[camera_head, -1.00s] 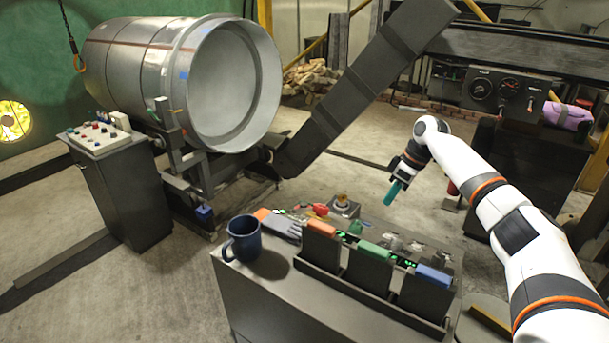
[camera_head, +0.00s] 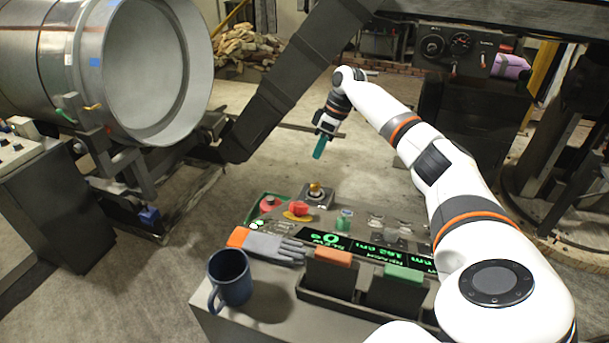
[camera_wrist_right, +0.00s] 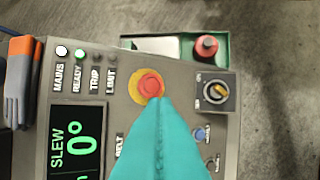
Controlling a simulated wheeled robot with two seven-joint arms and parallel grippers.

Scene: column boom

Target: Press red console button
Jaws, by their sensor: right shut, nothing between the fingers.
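The red console button (camera_head: 299,208) is a round red cap on a yellow ring, on the console's (camera_head: 232,312) sloped top. It also shows in the right wrist view (camera_wrist_right: 150,84), near the middle. My right gripper (camera_head: 319,149) is shut and empty, its teal fingers pointing down, above and apart from the button in the head view. In the right wrist view the closed teal fingers (camera_wrist_right: 158,104) rise from the bottom edge, their tip overlapping the button's lower edge. The gap to the button cannot be judged there. My left gripper is not in view.
A yellow rotary switch (camera_head: 315,190) stands behind the button. A green tray with another red knob (camera_wrist_right: 207,46) lies at the console's edge. An orange-grey glove (camera_head: 268,246), a blue mug (camera_head: 230,277) and glowing displays (camera_head: 331,240) are in front.

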